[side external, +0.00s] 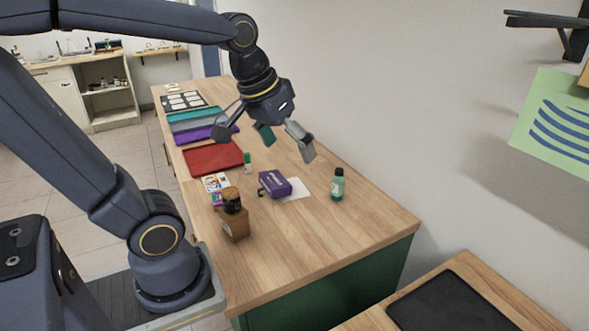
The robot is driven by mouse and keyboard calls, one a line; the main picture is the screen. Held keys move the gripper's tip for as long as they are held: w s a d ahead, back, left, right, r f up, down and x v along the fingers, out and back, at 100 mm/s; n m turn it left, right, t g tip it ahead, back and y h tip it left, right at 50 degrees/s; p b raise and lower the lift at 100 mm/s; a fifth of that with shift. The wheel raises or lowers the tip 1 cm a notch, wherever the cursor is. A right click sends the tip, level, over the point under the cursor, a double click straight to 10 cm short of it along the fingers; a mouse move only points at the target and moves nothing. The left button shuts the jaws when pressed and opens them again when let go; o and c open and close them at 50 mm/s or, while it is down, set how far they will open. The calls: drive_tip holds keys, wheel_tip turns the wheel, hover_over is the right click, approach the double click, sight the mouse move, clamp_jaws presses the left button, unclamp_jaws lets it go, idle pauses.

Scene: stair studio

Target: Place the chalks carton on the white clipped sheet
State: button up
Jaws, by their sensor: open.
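A purple box (274,184) with small unreadable lettering lies at the white sheet (298,190), covering part of it. I cannot tell whether it rests flat on the sheet or partly beside it. A small dark clip (261,192) shows at the box's left. A white carton with coloured markings (214,183) stands to the left, partly hidden by a brown bottle. The print is too small to tell which of the two is the chalks carton. My gripper (287,145) is open and empty in the air, above and behind the purple box, apart from it.
A small green-capped tube (247,162) stands beside a red tray (213,158). The table's front right (340,235) is clear.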

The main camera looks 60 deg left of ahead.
drive_tip(key=s+d+f+m+t, duration=0.1)
drive_tip(key=s+d+m, duration=0.2)
drive_tip(key=s, duration=0.2)
drive_tip(key=shift+d+f, duration=0.15)
drive_tip(key=shift+d, duration=0.1)
